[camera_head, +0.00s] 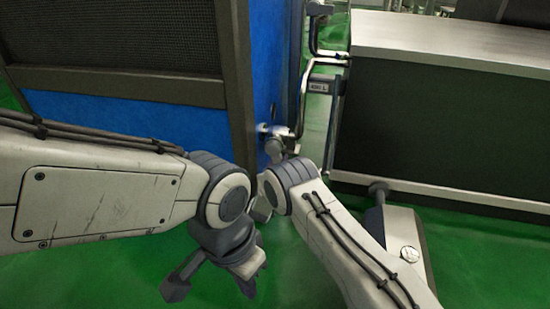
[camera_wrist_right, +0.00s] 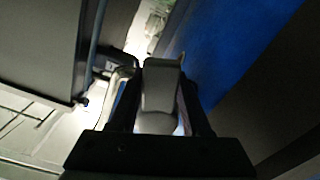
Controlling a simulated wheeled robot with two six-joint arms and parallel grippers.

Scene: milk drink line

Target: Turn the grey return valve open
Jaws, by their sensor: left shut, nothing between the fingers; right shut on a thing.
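The grey return valve's handle (camera_wrist_right: 161,88) is between the fingers of my right gripper (camera_wrist_right: 160,100) in the right wrist view. The gripper is shut on it, with a dark finger along each side. In the head view my right wrist reaches up to the side of the blue cabinet, near a small grey fitting (camera_head: 275,148). The wrist hides most of the right fingers and the valve there. My left gripper (camera_head: 247,280) is lower in the head view, shut and empty, above the green floor and away from the valve.
The blue cabinet (camera_head: 262,75) with a dark grille stands at the left. A dark machine (camera_head: 430,130) with a pale top stands at the right. Bent metal pipes (camera_head: 304,110) and a small labelled box (camera_head: 319,87) fill the narrow gap between. Green floor (camera_head: 480,250) is clear at lower right.

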